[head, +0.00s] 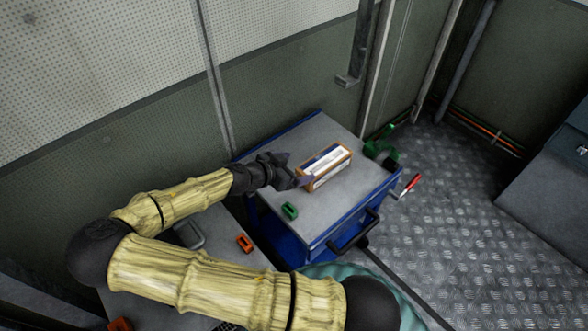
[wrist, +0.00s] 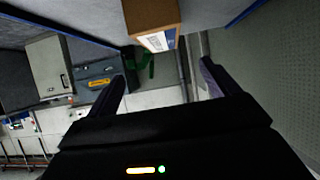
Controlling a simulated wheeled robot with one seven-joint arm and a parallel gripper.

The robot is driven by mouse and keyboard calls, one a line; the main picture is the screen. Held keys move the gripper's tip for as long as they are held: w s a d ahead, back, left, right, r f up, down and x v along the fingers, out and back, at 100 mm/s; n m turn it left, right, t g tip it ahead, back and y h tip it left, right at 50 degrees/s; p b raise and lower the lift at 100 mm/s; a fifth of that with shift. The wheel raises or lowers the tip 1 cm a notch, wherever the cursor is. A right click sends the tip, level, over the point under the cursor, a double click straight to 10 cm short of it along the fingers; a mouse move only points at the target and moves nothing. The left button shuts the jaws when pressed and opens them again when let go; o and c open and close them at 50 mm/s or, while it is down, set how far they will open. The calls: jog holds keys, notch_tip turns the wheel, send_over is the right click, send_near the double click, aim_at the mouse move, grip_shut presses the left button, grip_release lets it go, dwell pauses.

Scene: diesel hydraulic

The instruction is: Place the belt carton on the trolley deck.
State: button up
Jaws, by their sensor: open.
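The belt carton (head: 326,166), a brown box with a white and blue label, sits on the grey deck of the blue trolley (head: 325,223). My gripper (head: 292,170) is just left of the carton, with its jaws open and nothing seen between them. In the wrist view the carton (wrist: 152,16) shows at the top, beyond the open fingertips of my gripper (wrist: 162,72). I cannot tell whether a finger touches the carton.
A small green block (head: 290,210) lies on the deck's near side. A green fixture (head: 381,148) stands at its right corner, near a red-handled tool (head: 411,183). An orange block (head: 244,243) lies on the grey surface at left. The wall is close behind the trolley.

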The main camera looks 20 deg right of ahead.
jog(key=s+f+g+y, duration=0.1)
jog(key=s+d+f+g, duration=0.1)
jog(key=s, duration=0.1)
jog(key=s+f+n+g+y, duration=0.1)
jog(key=s, duration=0.1)
jog(key=shift+s+d+f+y, duration=0.1)
jog(key=shift+d+f+y, duration=0.15)
jog(key=shift+y, duration=0.05)
jog(key=s+n+y, duration=0.1)
jog(key=s+a+n+g+y, duration=0.1)
jog(key=s+a+n+y, duration=0.1)
jog(key=s+y, duration=0.1)
jog(key=shift+s+a+g, duration=0.1)
jog(key=shift+a+g, duration=0.15)
jog(key=shift+g, duration=0.15)
jog(key=s+a+r+n+t+y, duration=0.1)
jog(key=s+a+r+n+y, duration=0.1)
jog(key=r+n, duration=0.3)
jog(key=s+a+r+n+t+y, duration=0.2)
jog(key=r+n, duration=0.3)
jog(key=r, duration=0.5)
jog(key=shift+s+y, duration=0.3)
jog(key=shift+y, duration=0.1)
jog(key=shift+a, duration=0.1)
